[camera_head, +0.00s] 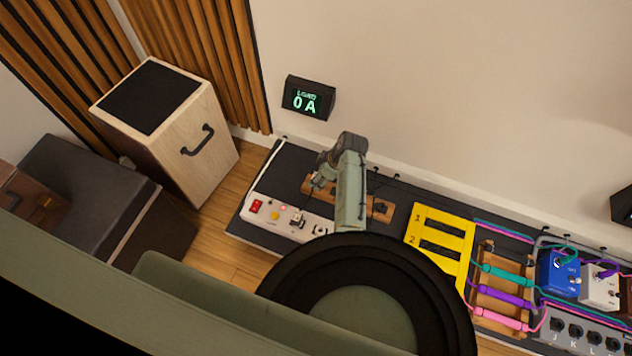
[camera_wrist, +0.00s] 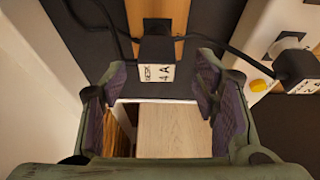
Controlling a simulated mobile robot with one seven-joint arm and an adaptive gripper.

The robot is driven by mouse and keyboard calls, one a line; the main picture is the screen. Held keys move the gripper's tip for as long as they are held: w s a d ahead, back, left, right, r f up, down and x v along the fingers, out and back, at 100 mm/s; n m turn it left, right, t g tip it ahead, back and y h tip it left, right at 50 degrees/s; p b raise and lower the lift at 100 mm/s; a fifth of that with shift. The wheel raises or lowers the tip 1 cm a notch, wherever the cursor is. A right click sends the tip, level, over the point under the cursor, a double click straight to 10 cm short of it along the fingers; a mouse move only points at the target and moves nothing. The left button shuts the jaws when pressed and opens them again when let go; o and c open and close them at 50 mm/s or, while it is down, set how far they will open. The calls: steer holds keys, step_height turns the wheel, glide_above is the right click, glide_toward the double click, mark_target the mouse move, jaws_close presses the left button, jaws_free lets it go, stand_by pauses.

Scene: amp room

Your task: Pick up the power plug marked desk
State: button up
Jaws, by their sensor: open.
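In the wrist view a black power plug (camera_wrist: 157,48) with a cable sits on a wooden strip (camera_wrist: 185,22). Its white label faces me, but the small print is too blurred to read surely. My gripper (camera_wrist: 160,82) is open, its two purple-padded fingers to the left and right of the plug's near end, with a gap on both sides. A second black labelled plug (camera_wrist: 295,68) is at the right edge, by the white power strip. In the head view my gripper (camera_head: 322,178) is over the wooden strip (camera_head: 380,209), hiding part of it.
The white power strip (camera_head: 270,215) with a red switch lies in front of the wooden strip. A yellow slotted block (camera_head: 463,226) and a rack of coloured cables (camera_head: 486,250) stand to the right. The wall behind carries a display reading 0 A (camera_head: 308,98).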

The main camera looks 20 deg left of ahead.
steer(key=b+x, duration=0.3)
steer(key=x, duration=0.1)
steer(key=shift+w+d+f, duration=0.1)
steer(key=shift+w, duration=0.05)
steer(key=shift+c, duration=0.2)
steer(key=c, duration=1.2)
